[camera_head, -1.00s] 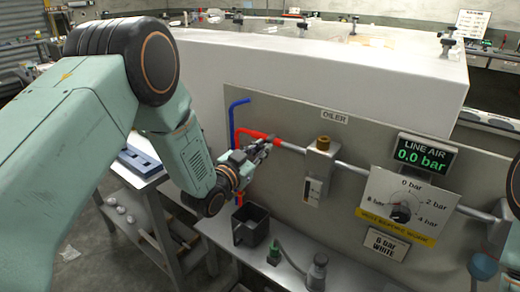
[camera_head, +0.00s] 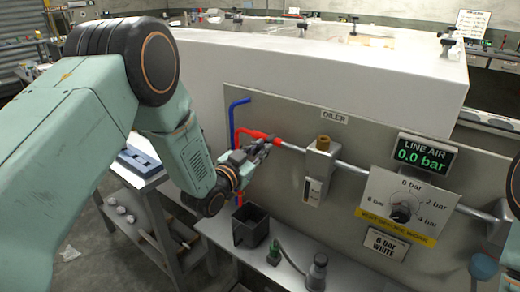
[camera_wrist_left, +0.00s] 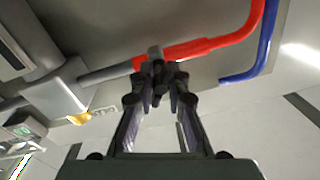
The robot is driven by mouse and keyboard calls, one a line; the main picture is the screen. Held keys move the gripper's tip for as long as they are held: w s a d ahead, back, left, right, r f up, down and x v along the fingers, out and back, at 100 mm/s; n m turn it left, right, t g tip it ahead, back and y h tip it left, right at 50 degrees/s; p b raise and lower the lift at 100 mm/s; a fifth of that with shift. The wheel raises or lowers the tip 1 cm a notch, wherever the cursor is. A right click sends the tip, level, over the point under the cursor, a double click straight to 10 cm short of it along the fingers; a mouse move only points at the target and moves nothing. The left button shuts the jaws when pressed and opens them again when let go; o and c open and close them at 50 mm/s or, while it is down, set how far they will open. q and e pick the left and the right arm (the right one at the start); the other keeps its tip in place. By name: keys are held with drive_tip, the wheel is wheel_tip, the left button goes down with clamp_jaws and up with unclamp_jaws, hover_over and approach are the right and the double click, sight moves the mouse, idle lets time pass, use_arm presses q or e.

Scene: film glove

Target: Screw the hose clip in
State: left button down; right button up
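The red hose (camera_head: 253,133) bends out of the panel's left side and meets the grey pipe (camera_head: 350,168). In the left wrist view the red hose (camera_wrist_left: 205,47) runs to the right from the grey pipe (camera_wrist_left: 105,74). A small dark hose clip (camera_wrist_left: 154,52) sits at their joint. My left gripper (camera_head: 262,146) reaches this joint from below. In the left wrist view its fingertips (camera_wrist_left: 160,76) are drawn together at the clip and appear shut on it. The fingers hide part of the clip and its screw. My right gripper is out of view.
The oiler (camera_head: 319,168) and a pressure dial (camera_head: 404,211) are on the panel to the right. The line air display (camera_head: 425,155) reads 0.0 bar. A blue pipe (camera_head: 232,122) stands close to the left. A black open box (camera_head: 250,226) is on the shelf below.

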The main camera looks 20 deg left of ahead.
use_arm(q)
drive_tip(key=c, duration=1.3)
unclamp_jaws()
drive_tip(key=v, duration=1.2)
